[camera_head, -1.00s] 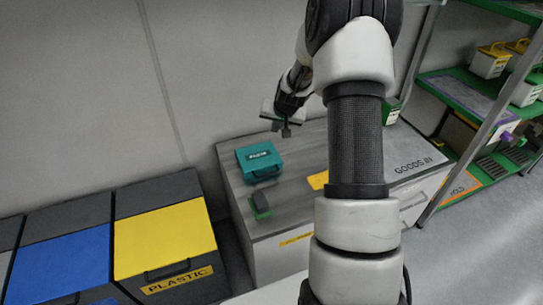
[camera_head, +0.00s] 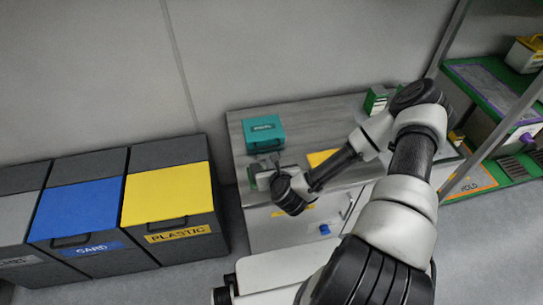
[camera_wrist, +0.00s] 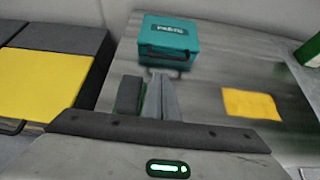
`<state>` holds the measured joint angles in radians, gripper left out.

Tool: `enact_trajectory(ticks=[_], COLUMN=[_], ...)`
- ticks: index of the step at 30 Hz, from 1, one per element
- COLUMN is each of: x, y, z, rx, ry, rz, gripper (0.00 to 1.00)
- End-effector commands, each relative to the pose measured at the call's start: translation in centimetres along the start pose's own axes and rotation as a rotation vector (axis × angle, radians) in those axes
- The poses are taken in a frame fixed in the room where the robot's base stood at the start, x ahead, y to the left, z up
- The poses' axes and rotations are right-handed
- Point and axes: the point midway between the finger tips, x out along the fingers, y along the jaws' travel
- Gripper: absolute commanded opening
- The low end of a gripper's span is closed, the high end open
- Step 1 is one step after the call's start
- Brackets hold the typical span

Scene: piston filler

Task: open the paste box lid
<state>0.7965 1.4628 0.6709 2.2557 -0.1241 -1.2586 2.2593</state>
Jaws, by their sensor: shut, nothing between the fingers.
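The teal paste box (camera_head: 263,133) stands on the grey worktop near its back left corner, and its lid looks closed. The wrist view shows its label and the dark handle on its front (camera_wrist: 167,30). My gripper (camera_wrist: 160,78) is shut with nothing between the fingers. Its fingertips lie just in front of the box in the wrist view, below the handle; I cannot tell whether they touch it. In the head view my gripper (camera_head: 266,170) is on the near side of the box, its fingers partly hidden by my wrist.
A dark block with green (camera_wrist: 128,95) sits left of my fingers. A yellow patch (camera_wrist: 251,104) lies on the worktop to the right. Bins, one with a yellow lid (camera_head: 166,194), stand left of the worktop. Green shelves (camera_head: 490,85) are at the right.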

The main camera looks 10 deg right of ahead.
Motion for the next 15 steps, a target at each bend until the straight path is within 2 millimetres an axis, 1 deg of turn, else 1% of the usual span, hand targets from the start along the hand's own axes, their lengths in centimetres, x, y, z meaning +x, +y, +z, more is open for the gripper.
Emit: enact_trajectory(ticks=[5,12,15], x=[2.7,7.1,8.4], y=[0.0,0.0,0.0], z=[-0.1,-0.2,-0.1], rx=[-0.002,-0.004,-0.004], ry=[-0.001,0.000,0.000], rz=[-0.001,0.000,-0.001], gripper=[0.00,0.00,0.00])
